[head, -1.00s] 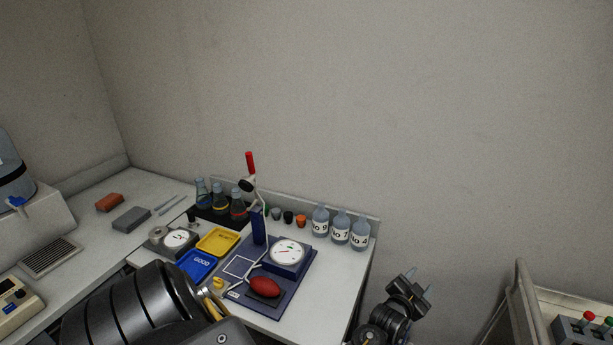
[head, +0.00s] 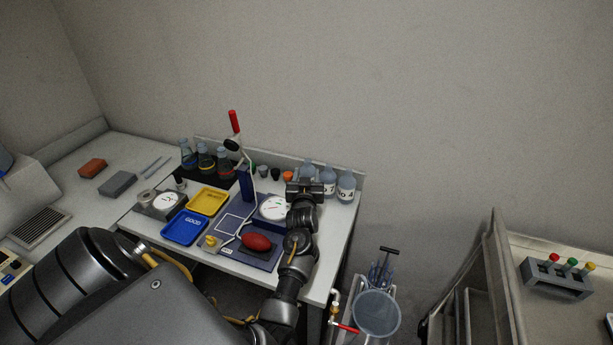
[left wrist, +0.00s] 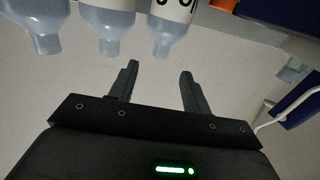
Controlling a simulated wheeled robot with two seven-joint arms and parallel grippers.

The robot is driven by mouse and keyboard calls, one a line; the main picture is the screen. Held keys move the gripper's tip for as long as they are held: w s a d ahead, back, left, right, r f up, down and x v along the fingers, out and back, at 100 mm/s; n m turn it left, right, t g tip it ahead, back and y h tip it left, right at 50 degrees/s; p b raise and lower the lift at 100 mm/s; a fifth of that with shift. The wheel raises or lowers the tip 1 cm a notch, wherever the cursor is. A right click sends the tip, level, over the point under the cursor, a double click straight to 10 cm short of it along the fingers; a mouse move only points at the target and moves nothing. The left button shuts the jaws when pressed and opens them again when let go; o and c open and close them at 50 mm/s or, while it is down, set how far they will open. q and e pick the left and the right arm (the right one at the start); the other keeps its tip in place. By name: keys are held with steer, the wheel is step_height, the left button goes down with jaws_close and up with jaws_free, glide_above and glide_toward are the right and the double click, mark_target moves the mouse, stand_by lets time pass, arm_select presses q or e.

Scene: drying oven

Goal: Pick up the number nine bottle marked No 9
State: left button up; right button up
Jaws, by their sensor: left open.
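Three clear bottles with white labels stand in a row at the back of the table: a left one (head: 307,168), a middle one (head: 329,178) and a right one (head: 346,187). The numbers are too small or cut off to read, so I cannot tell which is No 9. My left gripper (head: 305,183) is open and empty in front of the left bottle, partly hiding it. In the left wrist view the bottles hang upside down at the top, and the labelled one (left wrist: 170,28) lies beyond the open fingers (left wrist: 160,75), apart from them. My right gripper is out of view.
A blue press with a red-tipped lever (head: 234,122) and a dial (head: 274,208) stands left of my gripper. Small cups, including an orange one (head: 288,176), sit left of the bottles. Flasks (head: 205,160), a yellow tray (head: 208,201) and a blue tray (head: 185,228) lie further left.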

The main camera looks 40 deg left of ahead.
mark_target(307, 162)
arm_select(q)
steer(key=shift+w+a, duration=0.35)
steer(key=shift+w, duration=0.3)
steer(key=p+x, duration=0.2)
steer(key=x, duration=0.2)
steer(key=shift+w+a, duration=0.1)
steer(key=shift+a, duration=0.1)
steer(key=shift+w+a, duration=0.2)
steer(key=shift+w, duration=0.1)
jaws_close()
